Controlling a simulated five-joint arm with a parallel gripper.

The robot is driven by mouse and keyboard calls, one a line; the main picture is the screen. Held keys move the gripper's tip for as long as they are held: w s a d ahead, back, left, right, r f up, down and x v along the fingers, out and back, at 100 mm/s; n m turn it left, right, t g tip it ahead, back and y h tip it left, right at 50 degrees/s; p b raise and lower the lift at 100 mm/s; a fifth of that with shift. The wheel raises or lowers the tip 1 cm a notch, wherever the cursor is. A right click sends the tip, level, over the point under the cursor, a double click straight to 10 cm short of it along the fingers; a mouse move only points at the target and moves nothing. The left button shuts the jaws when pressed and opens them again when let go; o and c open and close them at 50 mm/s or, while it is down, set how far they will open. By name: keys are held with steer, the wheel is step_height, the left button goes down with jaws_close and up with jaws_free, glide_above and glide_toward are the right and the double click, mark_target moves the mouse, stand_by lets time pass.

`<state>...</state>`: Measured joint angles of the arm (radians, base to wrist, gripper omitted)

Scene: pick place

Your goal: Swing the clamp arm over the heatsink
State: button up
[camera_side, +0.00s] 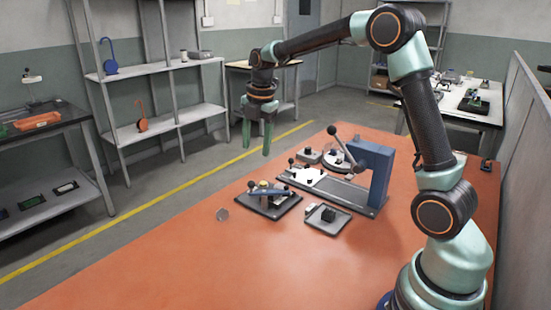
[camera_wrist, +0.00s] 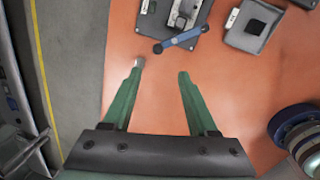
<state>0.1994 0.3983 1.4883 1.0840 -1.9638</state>
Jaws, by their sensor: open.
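My gripper (camera_side: 256,150) hangs in the air, open and empty, left of and above the bench fixtures. In the wrist view its two green fingers (camera_wrist: 160,70) are wide apart with only orange bench between them. The blue clamp arm (camera_wrist: 182,40) has a dark knob on its left end and lies along the near edge of a dark fixture plate, ahead of the fingers and apart from them. In the side view the clamp arm (camera_side: 271,190) sits on the fixture plate (camera_side: 271,212). Pale metal parts (camera_wrist: 184,12) are beside it. I cannot tell which part is the heatsink.
A grey tray (camera_side: 320,226) with a dark block (camera_side: 328,214) stands right of the fixture. A blue press (camera_side: 371,168) with a lever stands behind. The orange bench (camera_side: 190,265) is clear at front left.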

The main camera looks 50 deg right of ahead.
step_height(320, 180, up, 5)
glide_above(254, 185)
steer(key=s, duration=0.2)
steer(key=w+f+m+t+h, duration=0.2)
steer(key=w+f+m+t, duration=0.35)
steer(key=m+t, duration=0.4)
steer(key=s+a+r+m+t+h, duration=0.1)
steer(key=s+r+m+t, duration=0.5)
steer(key=m, duration=0.5)
steer(key=f, duration=1.9)
steer(key=shift+s+f, duration=0.35)
steer(key=shift+f, duration=0.05)
steer(key=w, duration=0.2)
steer(key=w+d, duration=0.1)
steer(key=w, duration=0.2)
steer(key=shift+w+d+r, duration=0.15)
steer(key=shift+w+d, duration=0.1)
steer(key=shift+w, duration=0.05)
steer(key=shift+w+d, duration=0.2)
steer(key=shift+w, duration=0.65)
